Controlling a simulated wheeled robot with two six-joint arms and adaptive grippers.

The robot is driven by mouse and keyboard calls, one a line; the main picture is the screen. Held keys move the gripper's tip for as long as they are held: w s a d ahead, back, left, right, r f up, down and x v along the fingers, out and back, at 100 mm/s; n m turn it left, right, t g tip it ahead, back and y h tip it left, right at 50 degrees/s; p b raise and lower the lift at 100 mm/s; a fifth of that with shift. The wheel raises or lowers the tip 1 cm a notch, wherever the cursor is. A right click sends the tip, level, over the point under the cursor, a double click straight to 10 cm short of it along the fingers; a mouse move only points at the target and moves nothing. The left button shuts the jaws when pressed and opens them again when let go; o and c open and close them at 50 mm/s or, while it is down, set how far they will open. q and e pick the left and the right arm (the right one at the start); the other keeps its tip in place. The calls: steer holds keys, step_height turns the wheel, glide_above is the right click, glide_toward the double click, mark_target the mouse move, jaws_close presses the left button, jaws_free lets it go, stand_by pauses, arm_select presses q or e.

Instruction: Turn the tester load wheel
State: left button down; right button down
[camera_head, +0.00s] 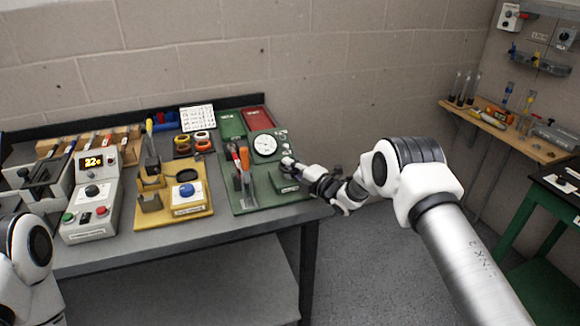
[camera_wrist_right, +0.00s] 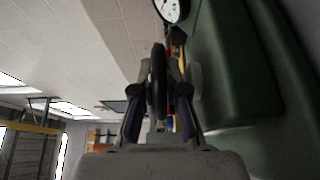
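The tester is a green unit with a round white dial gauge (camera_head: 265,145) on a green board (camera_head: 268,200) at the right end of the bench. My right gripper (camera_head: 292,168) is at the tester's right side. In the right wrist view a dark load wheel (camera_wrist_right: 158,82) stands edge-on between the fingers of the right gripper (camera_wrist_right: 160,95). The fingers look open, one on each side of the wheel, without clear contact. The dial gauge also shows at the top of that view (camera_wrist_right: 173,9). In the head view my arm and gripper hide most of the wheel. My left gripper is out of view.
Left of the tester are a yellow board (camera_head: 172,212) with a blue knob and a grey control box (camera_head: 92,205) with a lit display. A red tray (camera_head: 257,117) lies behind the tester. A wooden shelf (camera_head: 520,143) is far right. Open floor lies right of the bench.

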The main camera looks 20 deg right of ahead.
steer(key=shift+h, duration=0.3)
steer(key=m+t+h+b, duration=0.1)
steer(key=m+h+b, duration=0.1)
steer(key=h, duration=0.1)
steer(key=m+t+h+b, duration=0.1)
steer(key=m+h, duration=0.1)
steer(key=h, duration=0.1)
steer(key=shift+a+f+b, duration=0.15)
steer(key=shift+f+b, duration=0.05)
steer(key=shift+b, duration=0.15)
steer(key=m+h+b, duration=0.1)
steer(key=m+h, duration=0.2)
steer(key=h, duration=0.1)
steer(key=shift+r+b, duration=0.1)
steer(key=shift+b, duration=0.3)
steer(key=m+g+h, duration=0.1)
steer(key=m+h, duration=0.1)
steer(key=h, duration=0.2)
steer(key=shift+r+m+b, duration=0.1)
steer(key=shift+m+b, duration=0.3)
steer(key=shift+r+m+g+h, duration=0.1)
steer(key=shift+m+g+h, duration=0.8)
steer(key=shift+h, duration=0.45)
steer(key=shift+m+g+h, duration=0.8)
steer(key=shift+m+h, duration=0.2)
steer(key=shift+h, duration=0.35)
steer(key=c, duration=1.5)
jaws_free()
